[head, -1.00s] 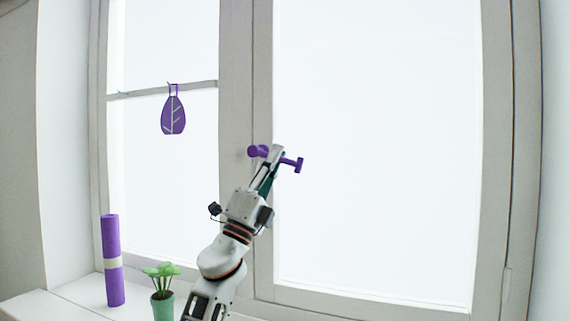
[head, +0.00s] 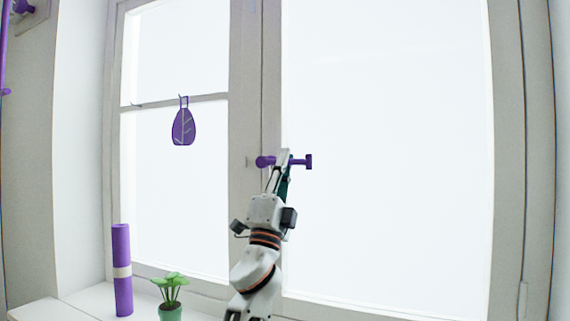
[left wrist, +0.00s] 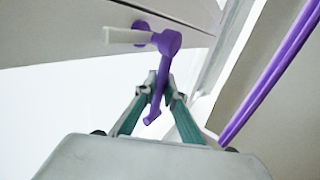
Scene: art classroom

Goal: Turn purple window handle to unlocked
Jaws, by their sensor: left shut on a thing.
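The purple window handle (head: 267,161) is mounted on the frame post between the two window panes. In the head view its lever lies about level, pointing right, with its end (head: 309,162) sticking out past my fingers. My left gripper (head: 284,158) is shut on the lever between its pivot and its end. In the left wrist view the fingers (left wrist: 161,90) close on the purple lever (left wrist: 158,92), with the pivot (left wrist: 168,41) beyond them. Part of the lever is hidden behind the fingers. My right gripper is not in view.
A purple leaf ornament (head: 184,126) hangs from a bar across the left pane. A purple roll (head: 122,270) and a green potted plant (head: 171,293) stand on the sill at lower left. A purple rod (left wrist: 270,75) runs along the right in the left wrist view.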

